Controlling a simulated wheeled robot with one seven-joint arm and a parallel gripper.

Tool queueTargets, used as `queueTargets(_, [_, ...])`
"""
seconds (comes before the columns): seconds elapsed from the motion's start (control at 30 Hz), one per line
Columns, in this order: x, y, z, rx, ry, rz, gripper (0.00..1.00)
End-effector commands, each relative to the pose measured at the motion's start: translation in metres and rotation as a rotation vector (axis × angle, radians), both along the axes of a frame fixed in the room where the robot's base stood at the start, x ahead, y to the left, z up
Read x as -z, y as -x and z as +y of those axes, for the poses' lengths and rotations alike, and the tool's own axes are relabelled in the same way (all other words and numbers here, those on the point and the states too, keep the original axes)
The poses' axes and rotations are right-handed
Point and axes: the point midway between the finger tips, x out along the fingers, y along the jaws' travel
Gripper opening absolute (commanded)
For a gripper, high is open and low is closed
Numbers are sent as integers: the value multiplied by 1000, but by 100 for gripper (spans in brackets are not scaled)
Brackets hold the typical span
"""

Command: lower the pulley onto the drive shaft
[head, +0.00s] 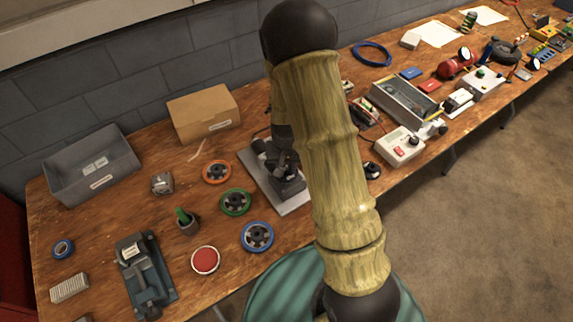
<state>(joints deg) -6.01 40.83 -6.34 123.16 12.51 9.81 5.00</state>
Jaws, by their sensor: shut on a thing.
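My gripper (288,180) is dark grey and partly hidden behind my arm. It points down over a light metal base plate (295,208) on the bench and is shut on the pulley, which I can barely make out against the dark parts there. The drive shaft is not clearly visible; a dark machine body (264,147) stands on the plate. I cannot tell whether the pulley touches the shaft. An orange wheel (217,172), a green wheel (235,202) and a blue wheel (257,237) lie flat on the bench left of the plate.
A cardboard box (203,113) and a grey bin (92,166) stand along the wall. A cup with a green handle (187,221), a red-topped tin (205,260) and a dark clamp-like tool (145,272) are at the left front. Electronics crowd the right.

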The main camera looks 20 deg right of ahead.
Motion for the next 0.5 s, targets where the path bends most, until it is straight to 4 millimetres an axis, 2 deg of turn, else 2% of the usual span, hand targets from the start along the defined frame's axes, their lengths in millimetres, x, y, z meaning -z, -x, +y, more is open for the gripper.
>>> queueTargets(0.5, [5,0,0,0,0,-1,2])
